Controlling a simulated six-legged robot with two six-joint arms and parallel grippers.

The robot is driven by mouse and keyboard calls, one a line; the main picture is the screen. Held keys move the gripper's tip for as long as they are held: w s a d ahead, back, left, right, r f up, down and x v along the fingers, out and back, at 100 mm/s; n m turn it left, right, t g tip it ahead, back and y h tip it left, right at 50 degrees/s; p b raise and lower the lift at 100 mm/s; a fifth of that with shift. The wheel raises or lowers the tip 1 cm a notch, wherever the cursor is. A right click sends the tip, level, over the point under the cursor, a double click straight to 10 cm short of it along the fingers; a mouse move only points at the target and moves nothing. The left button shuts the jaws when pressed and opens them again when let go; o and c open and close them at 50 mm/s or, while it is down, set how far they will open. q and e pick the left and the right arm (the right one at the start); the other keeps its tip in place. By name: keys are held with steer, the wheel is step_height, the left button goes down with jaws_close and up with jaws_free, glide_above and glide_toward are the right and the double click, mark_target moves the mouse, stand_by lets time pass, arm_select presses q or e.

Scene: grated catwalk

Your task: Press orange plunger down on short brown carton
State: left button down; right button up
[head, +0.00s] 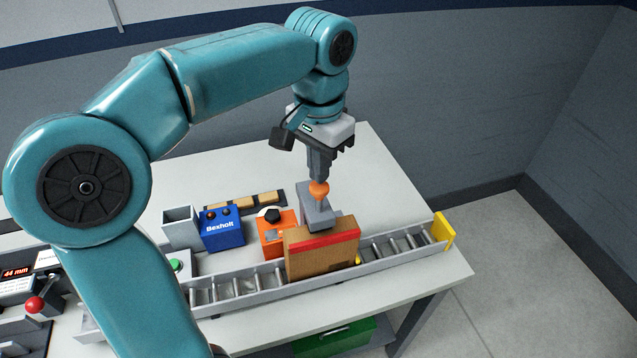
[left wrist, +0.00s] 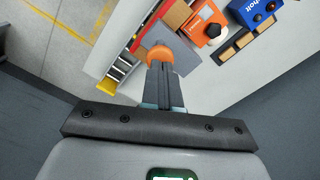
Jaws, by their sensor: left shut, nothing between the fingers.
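The short brown carton (head: 322,257) stands on the roller conveyor, with a red band along its top edge. It shows partly in the left wrist view (left wrist: 178,15). The orange plunger (head: 319,188) has a round knob and sits on a grey stamp-like body (head: 318,211) behind and above the carton. The knob also shows in the left wrist view (left wrist: 157,55). My left gripper (head: 319,178) is shut and empty, pointing down with its fingertips at the knob, seemingly touching it. The plunger's underside is hidden behind the carton. My right gripper is not in view.
The conveyor (head: 405,243) ends at a yellow stop (head: 444,228). An orange device with a black knob (head: 272,236) and a blue Bexholt box (head: 222,229) stand behind it. A green button box and a red-knobbed lever (head: 35,304) are at left. The table's back right is clear.

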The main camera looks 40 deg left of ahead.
arm_select(q)
steer(key=shift+f, duration=0.15)
steer(key=shift+f+b, duration=1.4)
steer(key=shift+f, duration=0.2)
steer(key=shift+r, duration=0.15)
step_height(320, 180, up, 8)
steer(key=p, duration=0.7)
steer(key=shift+f, duration=0.25)
steer(key=shift+r, duration=0.9)
